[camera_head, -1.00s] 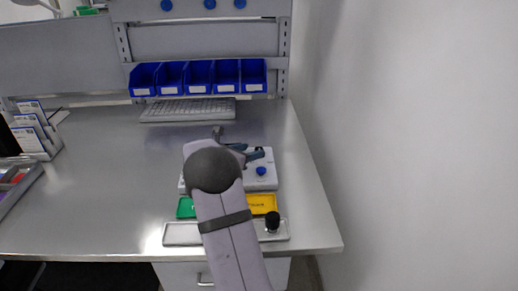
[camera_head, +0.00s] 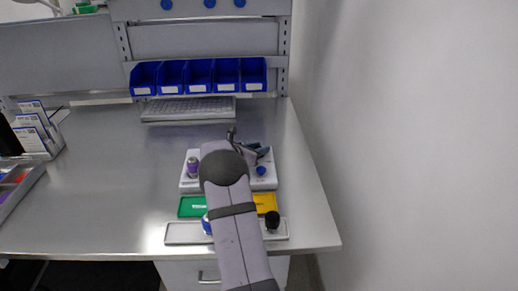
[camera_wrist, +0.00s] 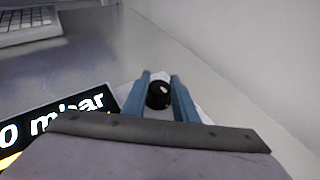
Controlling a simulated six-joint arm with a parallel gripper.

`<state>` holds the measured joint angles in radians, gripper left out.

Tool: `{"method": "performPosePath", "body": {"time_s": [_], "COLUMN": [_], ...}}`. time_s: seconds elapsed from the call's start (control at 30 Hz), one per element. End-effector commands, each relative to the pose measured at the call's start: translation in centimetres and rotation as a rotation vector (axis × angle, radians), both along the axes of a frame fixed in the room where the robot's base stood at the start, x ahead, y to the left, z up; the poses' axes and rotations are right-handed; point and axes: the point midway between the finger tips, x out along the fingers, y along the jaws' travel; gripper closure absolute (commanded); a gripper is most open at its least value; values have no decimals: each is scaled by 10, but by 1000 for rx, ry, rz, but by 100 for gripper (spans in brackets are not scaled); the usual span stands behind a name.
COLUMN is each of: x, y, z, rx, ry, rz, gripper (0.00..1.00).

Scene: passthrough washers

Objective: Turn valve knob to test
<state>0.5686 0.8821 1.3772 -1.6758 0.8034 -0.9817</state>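A round black knob (camera_wrist: 158,95) with a white mark shows in the wrist view, between my two blue fingers. My gripper (camera_wrist: 161,76) has its fingers apart, one on each side of the knob; I cannot tell whether they touch it. In the head view my gripper (camera_head: 263,153) is over the right part of a white device (camera_head: 266,183) on the bench. The black knob is not clearly visible there. A dark display (camera_wrist: 60,128) reading "0 mbar", partly cut off, shows in the wrist view.
The device also bears a purple-ringed piece (camera_head: 193,165) and a blue knob (camera_head: 261,170). In front are a green tray (camera_head: 190,207), a yellow tray (camera_head: 265,200) and a grey strip (camera_head: 183,233) with a black-topped piece (camera_head: 272,220). A keyboard (camera_head: 188,109) lies behind. The bench's left-middle is clear.

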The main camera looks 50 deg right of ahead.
Motion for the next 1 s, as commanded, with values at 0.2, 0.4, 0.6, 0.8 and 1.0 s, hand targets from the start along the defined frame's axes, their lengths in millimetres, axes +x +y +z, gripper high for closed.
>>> {"method": "performPosePath", "body": {"time_s": [0.2,0.4,0.6,0.8,1.0], "x": [0,2,2,2,2], "y": [0,-1,-1,-2,-3], "z": [0,3,3,3,3], "rx": [0,-6,-8,-11,-14], "ry": [0,-3,-4,-5,-3], "rz": [-2,-60,-169,-258,-325], "gripper": [96,96,96,96,96]}}
